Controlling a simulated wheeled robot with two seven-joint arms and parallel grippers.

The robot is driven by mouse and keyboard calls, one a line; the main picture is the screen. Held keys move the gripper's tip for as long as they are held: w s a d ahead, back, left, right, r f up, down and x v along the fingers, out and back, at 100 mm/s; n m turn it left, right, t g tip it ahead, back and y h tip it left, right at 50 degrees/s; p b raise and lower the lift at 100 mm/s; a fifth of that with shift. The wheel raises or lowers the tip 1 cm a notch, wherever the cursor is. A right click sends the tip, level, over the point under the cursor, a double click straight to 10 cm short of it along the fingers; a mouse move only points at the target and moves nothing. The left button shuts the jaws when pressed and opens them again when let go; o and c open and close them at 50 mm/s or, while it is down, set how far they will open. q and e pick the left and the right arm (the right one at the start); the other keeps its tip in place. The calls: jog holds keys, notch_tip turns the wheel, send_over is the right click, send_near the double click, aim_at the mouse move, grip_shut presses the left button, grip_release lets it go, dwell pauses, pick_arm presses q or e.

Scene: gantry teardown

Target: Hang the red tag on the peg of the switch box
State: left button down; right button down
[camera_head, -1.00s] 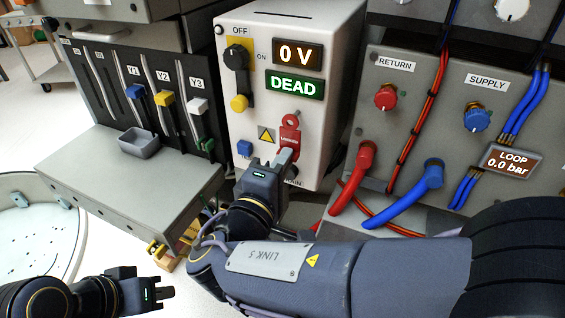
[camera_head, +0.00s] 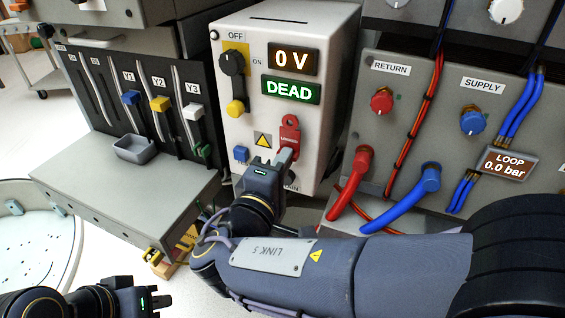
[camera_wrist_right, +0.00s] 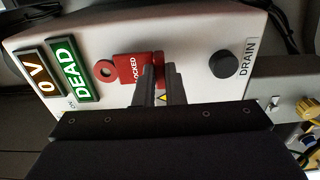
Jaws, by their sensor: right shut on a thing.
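The red tag (camera_head: 289,134) is upright at the front face of the white switch box (camera_head: 334,100), under the green DEAD display. Its eyelet end points up; in the right wrist view the tag (camera_wrist_right: 130,68) shows its round hole and the word LOCKED. My right gripper (camera_head: 286,156) is shut on the tag's lower end; its fingers also show in the right wrist view (camera_wrist_right: 160,82). The peg cannot be made out, and I cannot tell whether the hole is around it. My left gripper (camera_head: 165,300) is low at the left, away from the box; its jaw gap is unclear.
A black rotary handle (camera_head: 232,63) and a blue button (camera_head: 241,154) are on the box face. Red (camera_head: 350,185) and blue hoses (camera_head: 405,196) run close to the right. A grey bench (camera_head: 120,180) with a small tray (camera_head: 135,149) stands left.

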jog(key=shift+w, duration=0.1)
jog(key=shift+w+d, duration=0.25)
jog(key=shift+w, duration=0.2)
jog(key=c, duration=1.4)
grip_release()
jog(key=shift+c, duration=0.2)
jog(key=v, duration=1.1)
jog(key=shift+s+a, duration=0.15)
jog(key=shift+s, duration=0.2)
